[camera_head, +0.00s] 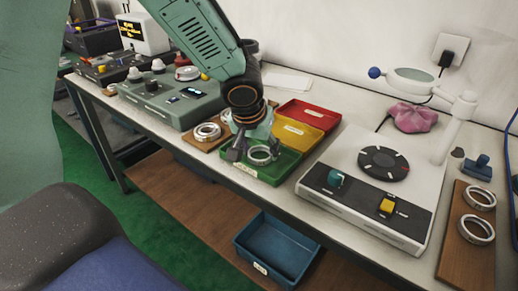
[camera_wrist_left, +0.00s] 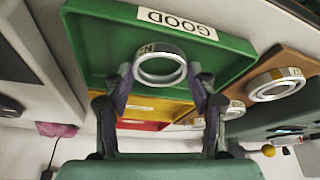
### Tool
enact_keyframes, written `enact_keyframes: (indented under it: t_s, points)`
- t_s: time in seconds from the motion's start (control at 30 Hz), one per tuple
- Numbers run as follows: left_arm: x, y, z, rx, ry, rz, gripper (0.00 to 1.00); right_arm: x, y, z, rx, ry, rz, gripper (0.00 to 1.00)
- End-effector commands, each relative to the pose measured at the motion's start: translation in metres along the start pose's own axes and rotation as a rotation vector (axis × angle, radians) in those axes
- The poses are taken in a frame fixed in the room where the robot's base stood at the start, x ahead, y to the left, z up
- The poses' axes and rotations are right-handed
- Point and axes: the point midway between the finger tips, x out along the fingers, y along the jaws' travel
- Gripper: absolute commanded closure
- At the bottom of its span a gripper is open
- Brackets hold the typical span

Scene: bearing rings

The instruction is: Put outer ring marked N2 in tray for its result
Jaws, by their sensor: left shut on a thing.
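My left gripper (camera_head: 256,153) is shut on a metal ring (camera_head: 260,163), which has a dark mark on its side; an N is readable in the left wrist view (camera_wrist_left: 160,49). The gripper's two fingers (camera_wrist_left: 160,84) are on either side of the ring there. The ring is at the green tray (camera_head: 284,169), over or inside its floor; I cannot tell whether it touches. The green tray's label reads GOOD in the wrist view (camera_wrist_left: 243,45). Behind it are a yellow tray (camera_head: 291,133) and a red tray (camera_head: 320,114). My right gripper is out of view.
A white device with a black turntable (camera_head: 383,163) stands right of the trays. A wooden board (camera_head: 465,262) at the right holds two rings. Another ring (camera_head: 207,132) lies on a board left of my gripper. A grey-green device (camera_head: 183,106) is farther left.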

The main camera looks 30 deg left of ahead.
Motion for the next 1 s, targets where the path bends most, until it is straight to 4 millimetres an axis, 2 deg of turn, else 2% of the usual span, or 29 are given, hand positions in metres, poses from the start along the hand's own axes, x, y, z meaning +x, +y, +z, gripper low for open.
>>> enact_keyframes:
  t_s: [0.17,0.2,0.43,0.87,1.0]
  points:
    - [0.004,0.0,0.001,0.0,0.001,0.0,0.82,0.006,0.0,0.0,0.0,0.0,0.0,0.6]
    - [0.003,0.0,0.001,0.0,0.0,-0.001,0.39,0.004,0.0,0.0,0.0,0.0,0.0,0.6]
    - [0.003,0.0,0.001,0.0,0.0,-0.001,0.2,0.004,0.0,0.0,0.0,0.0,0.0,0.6]
    - [-0.002,0.0,-0.001,0.001,0.0,-0.001,0.2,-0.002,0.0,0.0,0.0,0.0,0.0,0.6]
    - [-0.028,0.0,-0.003,-0.001,0.004,0.0,0.2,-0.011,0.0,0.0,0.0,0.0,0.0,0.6]
